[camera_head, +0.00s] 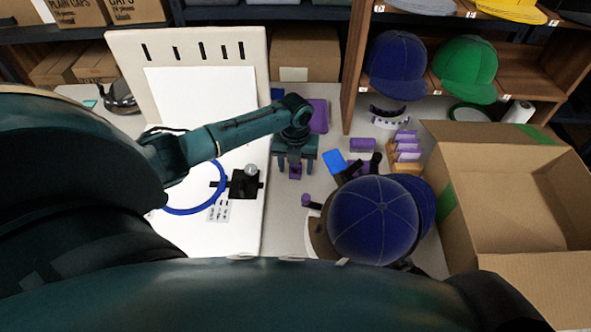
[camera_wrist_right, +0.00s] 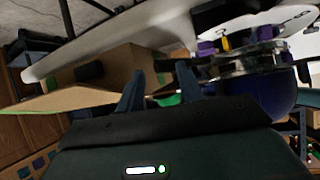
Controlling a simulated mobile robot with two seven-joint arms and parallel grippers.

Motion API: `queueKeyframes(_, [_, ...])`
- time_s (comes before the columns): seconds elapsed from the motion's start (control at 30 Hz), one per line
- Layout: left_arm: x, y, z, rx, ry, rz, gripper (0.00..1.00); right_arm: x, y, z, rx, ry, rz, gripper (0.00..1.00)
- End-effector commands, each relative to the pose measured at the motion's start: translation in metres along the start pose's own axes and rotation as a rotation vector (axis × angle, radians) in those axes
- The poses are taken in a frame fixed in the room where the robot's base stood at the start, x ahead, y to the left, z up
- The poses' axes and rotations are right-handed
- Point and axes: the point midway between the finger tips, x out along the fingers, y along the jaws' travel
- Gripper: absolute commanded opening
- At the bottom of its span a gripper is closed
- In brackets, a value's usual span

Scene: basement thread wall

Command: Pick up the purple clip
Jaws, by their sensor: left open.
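My left gripper (camera_head: 296,166) is open and points down over the table, right of the white board. A small purple piece (camera_head: 295,172), which looks like the purple clip, shows between its fingers; I cannot tell whether they touch it. Other purple pieces lie near: a block (camera_head: 362,145), a round-ended piece (camera_head: 307,200) and a larger piece (camera_head: 319,116) behind the gripper. My right gripper (camera_wrist_right: 160,90) shows in the right wrist view with its fingers apart and nothing clearly between them.
A blue cap (camera_head: 373,220) sits on a stand at front right. A large open cardboard box (camera_head: 460,215) stands at far right. A wooden rack (camera_head: 408,168) holds purple pieces. A blue hoop (camera_head: 222,190) and a black fixture (camera_head: 245,184) are on the white board.

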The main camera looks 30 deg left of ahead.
Motion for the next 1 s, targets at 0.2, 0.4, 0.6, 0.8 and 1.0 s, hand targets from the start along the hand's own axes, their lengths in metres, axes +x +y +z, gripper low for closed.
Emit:
queueKeyframes(0.2, [0.0, 0.0, 0.0, 0.0, 0.0, 0.0, 0.47, 0.0, 0.001, -0.001, 0.0, 0.002, 0.001, 0.36])
queueKeyframes(0.4, [-0.001, 0.0, 0.0, 0.0, 0.0, 0.0, 0.3, 0.0, 0.0, -0.001, 0.005, 0.003, 0.003, 0.36])
queueKeyframes(0.6, [-0.001, 0.0, 0.0, 0.0, 0.0, 0.0, 0.14, 0.001, 0.0, -0.002, 0.009, 0.004, 0.004, 0.36])
queueKeyframes(0.8, [-0.001, 0.0, 0.0, 0.0, 0.0, 0.0, 0.09, 0.001, 0.0, -0.002, 0.01, 0.004, 0.004, 0.36])
queueKeyframes(1.0, [-0.012, 0.0, 0.001, 0.0, -0.003, -0.002, 0.09, 0.0, -0.001, -0.003, 0.01, 0.004, 0.004, 0.36])
